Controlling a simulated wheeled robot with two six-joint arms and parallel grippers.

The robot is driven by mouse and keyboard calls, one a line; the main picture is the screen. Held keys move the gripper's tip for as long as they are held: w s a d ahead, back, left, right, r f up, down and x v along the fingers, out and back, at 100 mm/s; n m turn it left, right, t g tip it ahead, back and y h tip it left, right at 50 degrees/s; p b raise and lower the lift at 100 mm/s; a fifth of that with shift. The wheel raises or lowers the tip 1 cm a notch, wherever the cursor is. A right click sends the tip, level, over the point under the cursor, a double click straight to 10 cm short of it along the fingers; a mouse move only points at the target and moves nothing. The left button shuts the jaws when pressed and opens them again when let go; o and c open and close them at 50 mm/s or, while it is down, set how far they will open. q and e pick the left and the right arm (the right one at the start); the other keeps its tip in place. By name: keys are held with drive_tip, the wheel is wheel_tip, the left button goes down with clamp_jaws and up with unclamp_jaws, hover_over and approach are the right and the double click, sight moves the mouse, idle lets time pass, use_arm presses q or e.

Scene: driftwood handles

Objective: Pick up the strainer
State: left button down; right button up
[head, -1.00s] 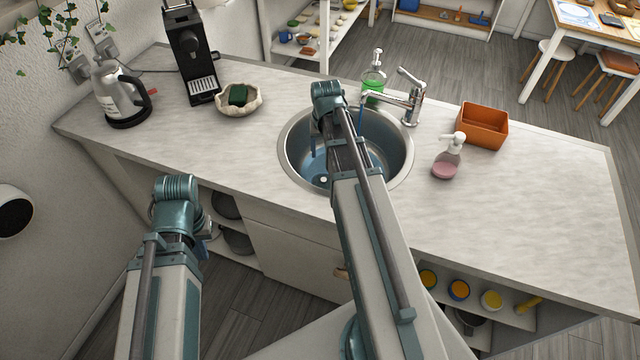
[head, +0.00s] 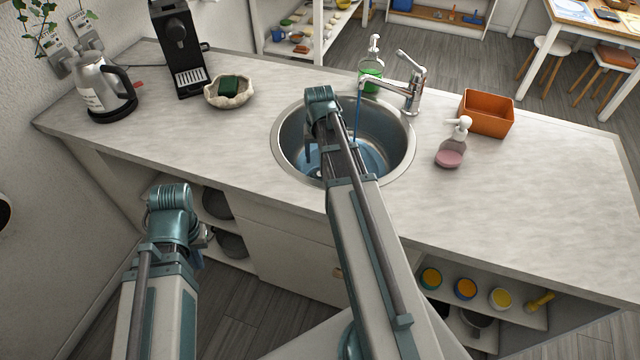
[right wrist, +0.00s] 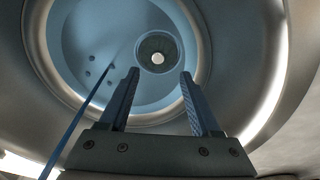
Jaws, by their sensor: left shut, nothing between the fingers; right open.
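The strainer (right wrist: 157,52) looks like a round dark piece with a pale centre, sitting at the drain in the blue-lit sink bowl (right wrist: 80,30). My right gripper (right wrist: 159,73) is open and empty, its two fingers pointing down towards the strainer with a gap between them. In the head view my right arm reaches over the sink (head: 400,150) and hides much of the bowl. My left gripper (head: 203,238) hangs in front of the counter, shut and empty, partly hidden by its wrist.
A kettle (head: 103,90) stands at the left. The right counter is clear.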

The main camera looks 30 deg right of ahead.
sight(320, 176)
drive_tip(key=f+b, duration=0.1)
drive_tip(key=f, duration=0.1)
drive_tip(key=f+b, duration=0.1)
drive_tip(key=f, duration=0.1)
drive_tip(key=shift+w+d+b, duration=0.15)
drive_tip(key=shift+w+b, duration=0.05)
drive_tip(key=shift+b, duration=0.2)
drive_tip(key=f+b, duration=0.3)
drive_tip(key=w+d+f+b, duration=0.1)
drive_tip(key=f+b, duration=0.1)
drive_tip(key=shift+f, duration=0.1)
drive_tip(key=shift+c, duration=0.3)
clamp_jaws()
